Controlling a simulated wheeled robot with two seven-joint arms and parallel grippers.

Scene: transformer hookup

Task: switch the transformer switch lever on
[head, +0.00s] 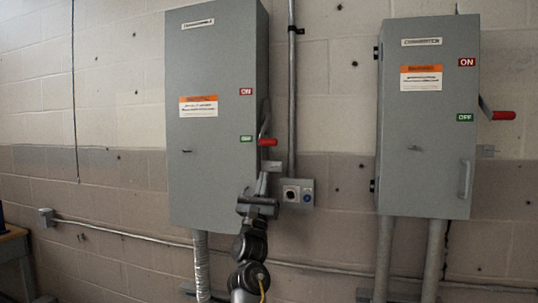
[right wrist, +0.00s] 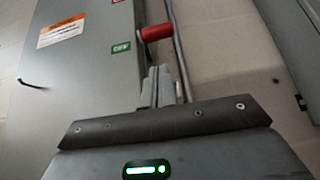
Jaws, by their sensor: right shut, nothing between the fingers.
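The left grey cabinet (head: 215,130) has a nameplate that is hard to read and an orange warning label. Its switch lever on the right side has a red handle (head: 267,142), which sits level with the green OFF label (head: 247,139) and below the red ON label (head: 246,92). My right gripper (head: 263,183) is shut and empty, just below the red handle and apart from it. In the right wrist view, the shut fingers (right wrist: 165,85) point up towards the red handle (right wrist: 156,32). My left gripper is not in view.
A second grey cabinet (head: 425,150) on the right has its own red-handled lever (head: 503,115). A vertical conduit (head: 291,90) runs beside the left cabinet to a small control box (head: 298,193). The wall between the cabinets is mostly clear. A table corner (head: 12,234) shows at far left.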

